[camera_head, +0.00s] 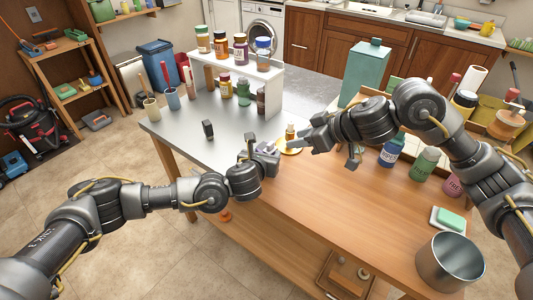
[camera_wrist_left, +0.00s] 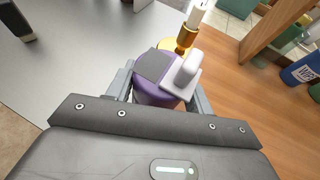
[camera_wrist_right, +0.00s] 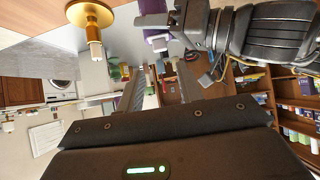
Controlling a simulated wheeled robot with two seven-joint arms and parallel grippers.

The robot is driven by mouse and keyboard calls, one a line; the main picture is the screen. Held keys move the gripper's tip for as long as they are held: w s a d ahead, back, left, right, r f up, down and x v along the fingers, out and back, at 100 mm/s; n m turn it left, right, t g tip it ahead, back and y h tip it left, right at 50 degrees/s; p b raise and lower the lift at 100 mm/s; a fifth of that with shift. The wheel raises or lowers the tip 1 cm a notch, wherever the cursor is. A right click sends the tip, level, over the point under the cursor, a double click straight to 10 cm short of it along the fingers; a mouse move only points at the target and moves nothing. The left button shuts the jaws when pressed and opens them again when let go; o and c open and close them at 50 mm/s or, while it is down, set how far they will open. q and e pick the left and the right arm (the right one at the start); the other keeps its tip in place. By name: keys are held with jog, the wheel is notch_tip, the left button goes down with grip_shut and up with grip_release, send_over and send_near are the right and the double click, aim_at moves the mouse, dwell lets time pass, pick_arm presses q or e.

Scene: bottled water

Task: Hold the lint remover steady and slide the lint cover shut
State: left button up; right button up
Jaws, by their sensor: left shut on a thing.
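The lint remover (camera_head: 266,148) is a small purple body with a grey panel and a pale lint cover (camera_wrist_left: 186,75) on top. In the left wrist view, the lint remover (camera_wrist_left: 155,92) sits between the fingers of my left gripper (camera_wrist_left: 160,88), which is shut on it. The cover stands toward the right side of the body; I cannot tell how far it is slid. My right gripper (camera_head: 326,150) is to the right of the lint remover, apart from it. In the right wrist view its fingers (camera_wrist_right: 150,92) are apart with nothing between them, and the lint remover (camera_wrist_right: 155,38) shows beyond.
A brass candlestick-like stand (camera_head: 290,142) is close behind and right of the lint remover. A white shelf (camera_head: 270,92) with several bottles stands at the back. Bottles (camera_head: 391,150) and a metal pot (camera_head: 450,262) are at the right. The wooden tabletop (camera_head: 330,200) in front is clear.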

jog(key=shift+r, duration=0.15)
jog(key=shift+c, duration=1.2)
jog(key=shift+w+d+r+n, duration=0.1)
jog(key=shift+d+r+n, duration=0.65)
jog(key=shift+r, duration=0.1)
jog(key=c, duration=0.5)
jog(key=n, duration=0.4)
jog(key=shift+s+d+r+h, duration=0.2)
jog(key=shift+s+d+h, duration=0.15)
jog(key=shift+d+h, duration=0.05)
jog(key=s+n, duration=0.1)
jog(key=n, duration=0.9)
jog(key=s+d+n, duration=0.1)
jog(key=n, duration=0.9)
jog(key=s+f+n, duration=0.1)
jog(key=n, duration=0.9)
jog(key=shift+d+g+h, duration=0.3)
